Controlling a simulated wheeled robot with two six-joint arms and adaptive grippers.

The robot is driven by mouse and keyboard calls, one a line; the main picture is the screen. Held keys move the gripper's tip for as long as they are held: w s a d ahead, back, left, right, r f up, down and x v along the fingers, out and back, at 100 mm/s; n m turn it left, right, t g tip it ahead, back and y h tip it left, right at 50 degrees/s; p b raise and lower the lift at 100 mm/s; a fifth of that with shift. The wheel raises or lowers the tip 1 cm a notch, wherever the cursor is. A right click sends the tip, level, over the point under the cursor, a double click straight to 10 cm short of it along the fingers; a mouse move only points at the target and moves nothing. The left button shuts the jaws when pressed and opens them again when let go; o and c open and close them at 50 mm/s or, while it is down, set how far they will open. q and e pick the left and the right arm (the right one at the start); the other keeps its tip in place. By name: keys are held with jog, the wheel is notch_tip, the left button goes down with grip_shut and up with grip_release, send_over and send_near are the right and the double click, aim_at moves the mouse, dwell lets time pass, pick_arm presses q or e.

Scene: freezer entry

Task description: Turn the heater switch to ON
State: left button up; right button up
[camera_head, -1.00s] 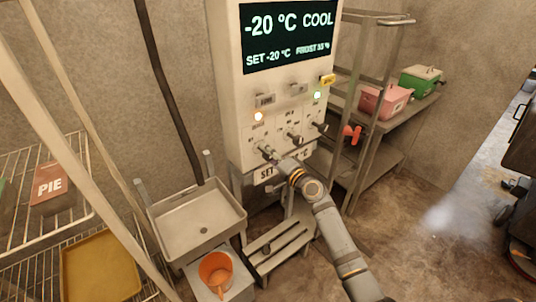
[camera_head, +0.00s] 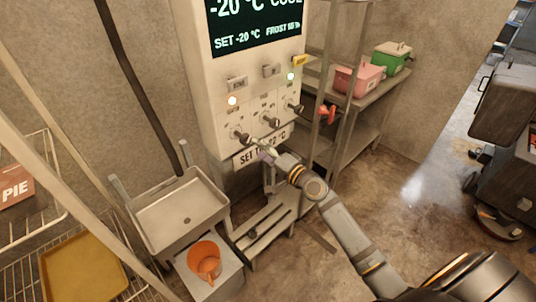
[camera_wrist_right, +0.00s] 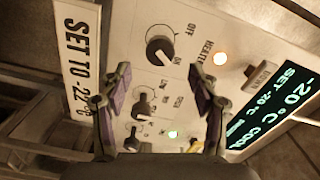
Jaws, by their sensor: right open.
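The heater knob (camera_wrist_right: 160,48) is black, with OFF, ON and HEATER printed beside it in the right wrist view. My left gripper is not in view.
Two smaller knobs (camera_wrist_right: 145,103) sit beside the heater knob, with a green lamp (camera_head: 291,76) above. The display (camera_head: 255,30) reads -20 °C. A SET TO -22 °C sign (camera_head: 250,158) hangs below. A sink (camera_head: 180,212), orange jug (camera_head: 204,260) and shelf rack stand nearby.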

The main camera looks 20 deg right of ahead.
jog(key=shift+v, duration=1.95)
jog(key=s+d+f+n+g+h, duration=0.1)
jog(key=d+f+g+h, duration=0.15)
jog(key=f, duration=0.65)
jog(key=s+d+f+g+h, duration=0.15)
jog(key=d+f, duration=0.25)
jog(key=f, duration=0.6)
jog(key=s+d+f+n+g+h, duration=0.15)
jog(key=s+f, duration=0.35)
jog(key=f, duration=0.5)
jog(key=s+d+f+n+g+h, duration=0.1)
jog(key=s+f+n+g, duration=0.1)
jog(key=s+f, duration=0.5)
jog(key=s+a+f+n+g, duration=0.1)
jog(key=s+f+n+g, duration=0.1)
jog(key=s+f, duration=0.5)
jog(key=s+a+f+n+g, duration=0.2)
jog(key=s+f, duration=0.5)
jog(key=s, duration=0.7)
jog(key=s+a+f+n+g, duration=0.1)
jog(key=s+f+n+g, duration=0.2)
jog(key=s+f, duration=0.5)
jog(key=s+g, duration=0.1)
jog(key=s, duration=0.2)
jog(key=shift+a, duration=0.4)
jog(key=shift+h, duration=0.25)
